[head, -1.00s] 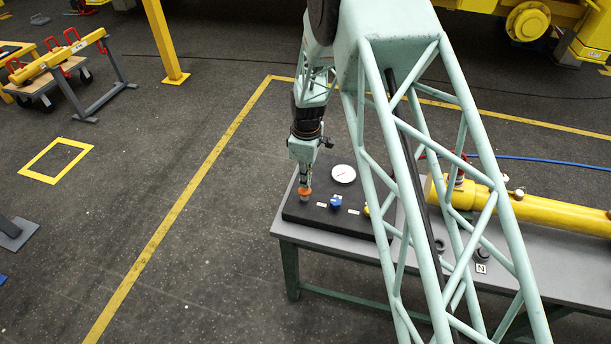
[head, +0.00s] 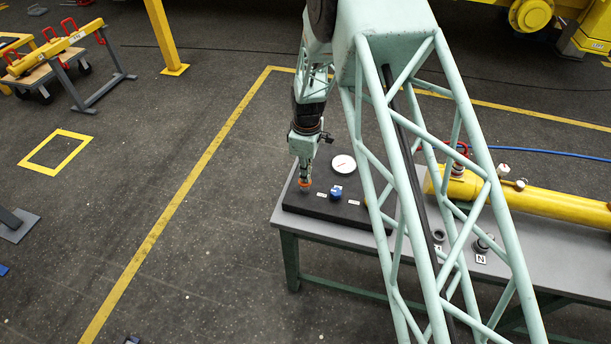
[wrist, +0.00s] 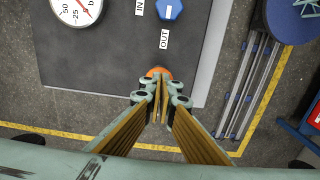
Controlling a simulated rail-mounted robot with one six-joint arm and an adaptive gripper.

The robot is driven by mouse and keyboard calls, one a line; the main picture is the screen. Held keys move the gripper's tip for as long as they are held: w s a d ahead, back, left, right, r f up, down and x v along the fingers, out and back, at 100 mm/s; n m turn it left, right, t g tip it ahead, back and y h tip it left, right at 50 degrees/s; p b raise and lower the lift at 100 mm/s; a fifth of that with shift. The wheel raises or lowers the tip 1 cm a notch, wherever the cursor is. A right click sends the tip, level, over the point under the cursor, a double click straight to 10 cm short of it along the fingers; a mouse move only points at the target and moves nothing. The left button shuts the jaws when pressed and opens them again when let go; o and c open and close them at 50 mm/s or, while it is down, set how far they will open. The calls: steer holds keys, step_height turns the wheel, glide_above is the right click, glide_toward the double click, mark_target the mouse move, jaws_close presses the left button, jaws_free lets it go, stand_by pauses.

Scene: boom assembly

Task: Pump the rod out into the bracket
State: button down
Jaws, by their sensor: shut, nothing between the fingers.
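My gripper (head: 305,178) points down at the orange-topped button (head: 305,185) on the dark control panel (head: 318,208). In the wrist view my gripper (wrist: 162,102) is shut and empty. Its fingertips are at the near edge of the orange button (wrist: 157,71) and partly hide it; I cannot tell whether it is pressed. A blue valve knob (head: 336,192) stands beside the button, with IN and OUT labels by it in the wrist view. A white dial gauge (head: 343,163) sits behind. The yellow cylinder (head: 560,207) lies on the right; I see no rod or bracket.
The grey bench (head: 355,229) carries the panel and cylinder. My lattice arm hides part of both. A blue hose (head: 540,156) runs behind the cylinder. Small dark fittings (head: 482,243) stand on the bench. Open floor with yellow lines (head: 190,190) lies left.

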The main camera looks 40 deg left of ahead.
steer(key=shift+f+b, duration=0.6)
steer(key=shift+f, duration=0.35)
steer(key=shift+r, duration=0.15)
step_height(320, 180, up, 14)
steer(key=b, duration=0.1)
steer(key=shift+d, duration=0.15)
stand_by(0.5)
steer(key=shift+w+a+b, duration=0.1)
steer(key=shift+a+b, duration=0.1)
steer(key=shift+b, duration=1.05)
stand_by(0.4)
steer(key=shift+b, duration=0.35)
steer(key=r+b, duration=0.1)
steer(key=b, duration=0.2)
steer(key=r+b, duration=0.1)
steer(key=b, duration=0.2)
steer(key=shift+w+a, duration=0.2)
steer(key=shift+a, duration=0.05)
steer(key=shift+r, duration=0.3)
steer(key=shift+f, duration=0.15)
